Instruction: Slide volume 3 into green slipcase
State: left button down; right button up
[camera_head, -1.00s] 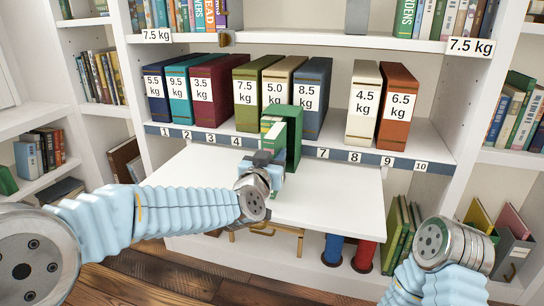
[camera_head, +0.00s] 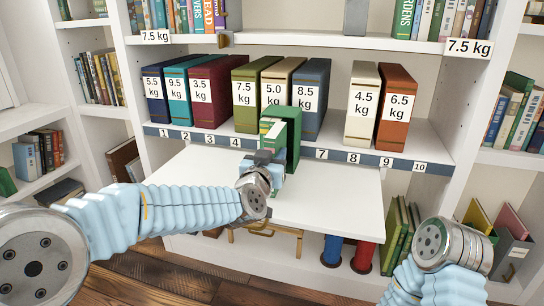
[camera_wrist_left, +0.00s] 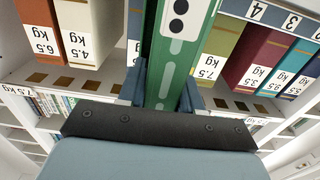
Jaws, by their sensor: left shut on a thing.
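My left gripper (camera_head: 266,160) is shut on a green volume (camera_head: 270,128) with pale markings, held upright over the white pull-out board. In the left wrist view, the two fingers of the left gripper (camera_wrist_left: 163,92) flank the volume's green spine (camera_wrist_left: 173,75), which bears a white panel with black dots. The darker green slipcase (camera_head: 294,137) stands on the board right behind the volume, its right side showing. The volume appears at least partly within it; how deep it sits is hidden. My right gripper is out of view; only part of the right arm shows.
The white board (camera_head: 335,200) is clear to the right. Behind it, a numbered shelf strip (camera_head: 365,158) fronts several weight-labelled binders, including an olive one (camera_head: 247,95), a blue one (camera_head: 312,95) and a rust one (camera_head: 397,105). A gap lies between the blue and cream binders.

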pick_arm(q)
jog(key=c, duration=0.7)
grip_release()
jog(key=v, duration=1.4)
jog(key=shift+b, duration=0.3)
jog(key=shift+w, duration=0.1)
